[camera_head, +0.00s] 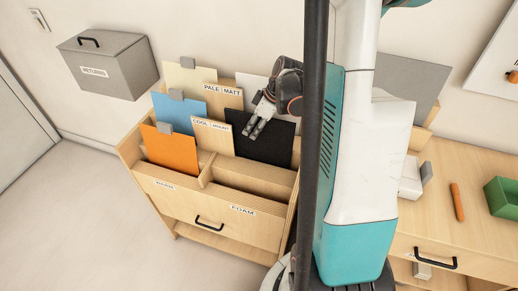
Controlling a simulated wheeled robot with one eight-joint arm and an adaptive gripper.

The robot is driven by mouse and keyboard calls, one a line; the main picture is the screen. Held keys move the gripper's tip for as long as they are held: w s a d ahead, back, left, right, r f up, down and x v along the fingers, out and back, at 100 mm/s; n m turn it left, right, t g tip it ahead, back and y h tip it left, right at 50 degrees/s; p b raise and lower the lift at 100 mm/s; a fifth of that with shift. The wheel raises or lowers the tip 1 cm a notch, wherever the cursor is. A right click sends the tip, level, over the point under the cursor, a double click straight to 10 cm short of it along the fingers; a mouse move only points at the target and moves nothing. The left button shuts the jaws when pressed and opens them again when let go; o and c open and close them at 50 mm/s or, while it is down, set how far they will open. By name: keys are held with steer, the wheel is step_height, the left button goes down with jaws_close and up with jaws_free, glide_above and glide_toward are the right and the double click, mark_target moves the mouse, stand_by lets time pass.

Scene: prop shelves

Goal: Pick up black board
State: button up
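The black board (265,147) stands upright in a back slot of the wooden shelf rack (215,222), right of the card labelled "COOL/MOUNT". My gripper (252,132) is in front of the board's upper part and points down and to the left. Its fingers overlap the board in this view. I cannot tell whether they touch it or how wide they are apart. My column and arm cover the area to the right of the board.
An orange board (170,150), a blue board (178,112) and a cream board (188,79) stand left. A grey "RETURNS" box (125,65) hangs at the left wall. A bench (440,210) at right holds a green bin (503,195) and an orange tool (457,202).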

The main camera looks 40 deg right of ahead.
steer(key=shift+f, duration=0.25)
steer(key=shift+c, duration=0.3)
jaws_close()
